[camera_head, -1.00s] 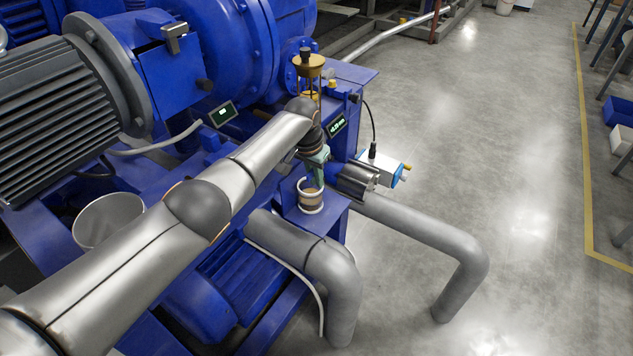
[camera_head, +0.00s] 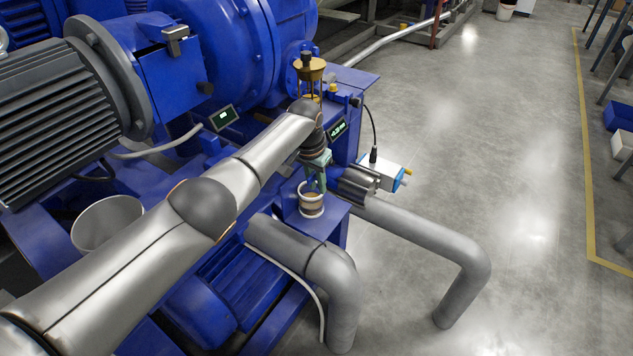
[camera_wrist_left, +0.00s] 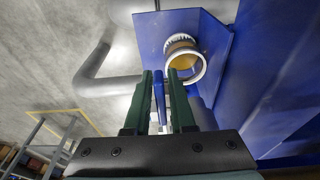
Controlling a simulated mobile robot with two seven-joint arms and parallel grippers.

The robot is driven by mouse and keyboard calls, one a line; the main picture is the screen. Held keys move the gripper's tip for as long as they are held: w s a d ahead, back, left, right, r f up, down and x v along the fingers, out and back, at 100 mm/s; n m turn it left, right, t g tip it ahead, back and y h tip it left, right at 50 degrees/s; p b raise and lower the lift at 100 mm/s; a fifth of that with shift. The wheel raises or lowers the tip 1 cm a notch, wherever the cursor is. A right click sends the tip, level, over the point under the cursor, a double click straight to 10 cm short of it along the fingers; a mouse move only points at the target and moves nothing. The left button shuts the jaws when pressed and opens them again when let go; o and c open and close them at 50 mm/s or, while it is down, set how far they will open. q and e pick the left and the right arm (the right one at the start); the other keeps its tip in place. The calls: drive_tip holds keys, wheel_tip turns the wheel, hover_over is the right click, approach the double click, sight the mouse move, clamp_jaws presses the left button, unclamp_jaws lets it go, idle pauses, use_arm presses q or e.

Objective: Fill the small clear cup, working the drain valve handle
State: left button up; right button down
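The small clear cup (camera_head: 312,206) stands on a blue ledge beside the machine. It looks pale-rimmed, with something amber or brown inside; in the left wrist view the cup (camera_wrist_left: 186,66) also shows amber, but its level is unclear. My left gripper (camera_head: 316,186), with green fingers, points down just above the cup. In the left wrist view a blue bar, seemingly the drain valve handle (camera_wrist_left: 159,90), lies between the fingers. Whether both fingers press on it is not clear. The valve body is mostly hidden by my wrist. My right gripper is out of view.
A brass-topped fitting (camera_head: 309,68) rises behind my wrist. A small display (camera_head: 338,129) and a white-and-blue box (camera_head: 382,173) with a cable are to the right. Thick grey pipes (camera_head: 430,235) run below. A pale bucket (camera_head: 107,222) is at left. Open floor lies right.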

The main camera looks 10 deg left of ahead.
use_arm(q)
drive_tip(key=shift+r, duration=0.15)
wheel_tip(320, 180, up, 11)
drive_tip(key=p, duration=0.3)
hover_over(311, 175)
drive_tip(key=shift+s+r, duration=0.2)
drive_tip(key=shift+r, duration=0.3)
